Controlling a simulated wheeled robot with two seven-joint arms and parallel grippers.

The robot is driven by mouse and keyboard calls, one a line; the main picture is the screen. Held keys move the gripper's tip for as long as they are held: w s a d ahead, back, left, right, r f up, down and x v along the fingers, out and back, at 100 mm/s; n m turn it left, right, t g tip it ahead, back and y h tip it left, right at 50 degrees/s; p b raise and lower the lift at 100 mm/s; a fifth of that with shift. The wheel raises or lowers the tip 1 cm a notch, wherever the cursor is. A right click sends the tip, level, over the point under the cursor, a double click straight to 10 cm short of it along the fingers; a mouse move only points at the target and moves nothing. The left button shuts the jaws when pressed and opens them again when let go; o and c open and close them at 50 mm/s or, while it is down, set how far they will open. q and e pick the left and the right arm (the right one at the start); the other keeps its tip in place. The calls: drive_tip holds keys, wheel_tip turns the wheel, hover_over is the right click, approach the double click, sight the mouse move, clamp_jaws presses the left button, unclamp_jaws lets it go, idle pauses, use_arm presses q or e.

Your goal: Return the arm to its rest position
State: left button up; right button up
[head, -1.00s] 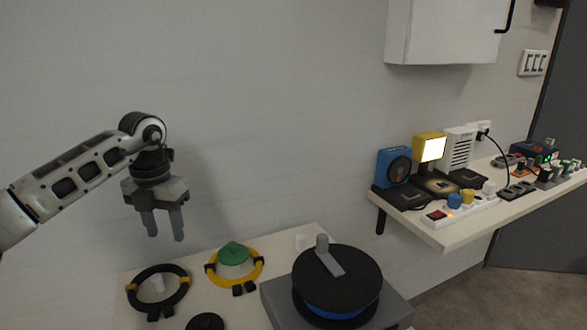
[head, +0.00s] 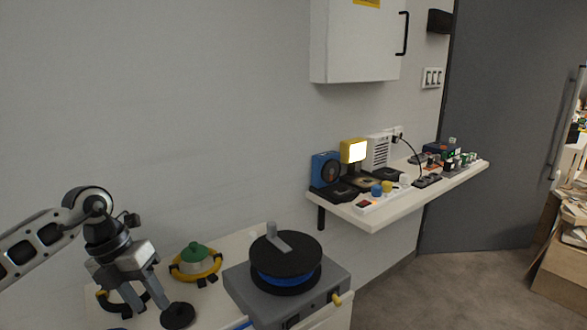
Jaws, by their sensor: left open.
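My left gripper (head: 145,305) is at the lower left, pointing down, with its two fingers spread and nothing between them. It appears in front of a black ring (head: 104,298) and beside a flat black disc (head: 177,316) on the white table; the exact height of the fingertips above the table is hard to tell. My left arm comes in from the left edge. My right gripper does not show.
A yellow ring (head: 213,269) surrounds a green-topped piece (head: 194,249). A black and blue spool (head: 286,262) sits on a grey box (head: 240,289). A wall shelf (head: 401,206) holds several devices under a white cabinet (head: 352,45). Open floor lies at the right.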

use_arm(q)
drive_tip(key=s+d+r+n+t+h, duration=0.1)
drive_tip(key=s+d+n+t+h, duration=0.15)
drive_tip(key=d+h, duration=0.4)
drive_tip(key=s+d+r+n+t+h+p, duration=0.15)
drive_tip(key=d+n+h, duration=0.25)
drive_tip(key=d, duration=0.6)
drive_tip(key=s+d+n+t+h, duration=0.3)
drive_tip(key=d+h, duration=0.2)
drive_tip(key=d, duration=0.4)
drive_tip(key=s+a+f+n+t+y, duration=0.1)
drive_tip(key=a+f+n+t+y, duration=0.35)
drive_tip(key=n, duration=0.45)
drive_tip(key=a+f+n+t+y, duration=0.25)
drive_tip(key=n+t+y, duration=0.25)
drive_tip(key=n+y, duration=0.3)
drive_tip(key=s+a+f+n+g+y, duration=0.3)
drive_tip(key=s+f+n+g, duration=0.3)
drive_tip(key=s+f, duration=0.5)
drive_tip(key=shift+a+n, duration=0.2)
drive_tip(key=shift+n, duration=1.05)
